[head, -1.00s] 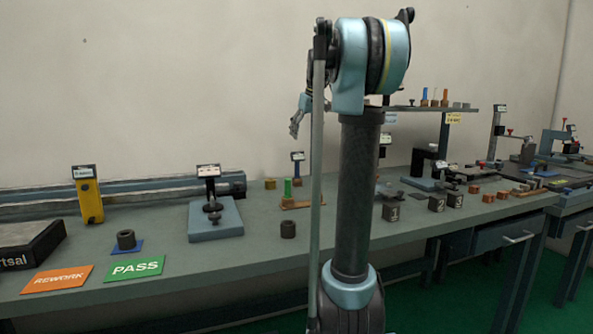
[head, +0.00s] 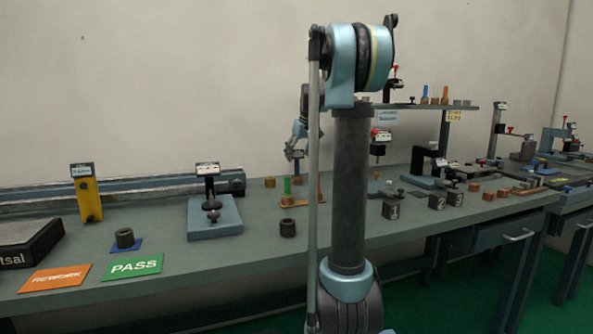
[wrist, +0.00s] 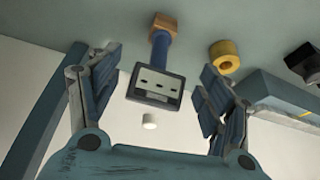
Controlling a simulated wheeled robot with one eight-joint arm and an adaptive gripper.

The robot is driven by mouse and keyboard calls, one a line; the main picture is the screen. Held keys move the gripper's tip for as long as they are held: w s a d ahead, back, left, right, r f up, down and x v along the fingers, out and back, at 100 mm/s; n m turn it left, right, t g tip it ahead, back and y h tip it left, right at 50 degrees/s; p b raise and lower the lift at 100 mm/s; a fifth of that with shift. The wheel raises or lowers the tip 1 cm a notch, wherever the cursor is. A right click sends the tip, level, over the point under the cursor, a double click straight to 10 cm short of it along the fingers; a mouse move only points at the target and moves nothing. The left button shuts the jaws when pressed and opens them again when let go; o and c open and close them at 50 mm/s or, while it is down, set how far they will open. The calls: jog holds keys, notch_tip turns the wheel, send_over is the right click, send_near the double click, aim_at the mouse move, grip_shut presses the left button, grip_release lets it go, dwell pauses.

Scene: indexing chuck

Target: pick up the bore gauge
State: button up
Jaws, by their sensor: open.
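The bore gauge has a dark boxy head with a light display (wrist: 155,86) and a blue stem in the wrist view. Its other end meets a tan block (wrist: 165,24). In the head view the gauge (head: 298,155) stands towards the back of the bench, partly covered by my gripper (head: 294,145). In the wrist view my gripper (wrist: 160,70) is open, with one finger on each side of the gauge and gaps between. I see no contact.
A brass ring (wrist: 224,57) sits close to the right finger in the wrist view. A blue-based stand (head: 215,222) is to the left, and numbered blocks (head: 391,210) are to the right.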

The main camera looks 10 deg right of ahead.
aim_at(298, 159)
jog(key=shift+x, duration=2.6)
jog(key=shift+w+r, duration=0.1)
jog(key=shift+w, duration=0.05)
jog(key=c, duration=1.5)
jog(key=shift+c, duration=0.3)
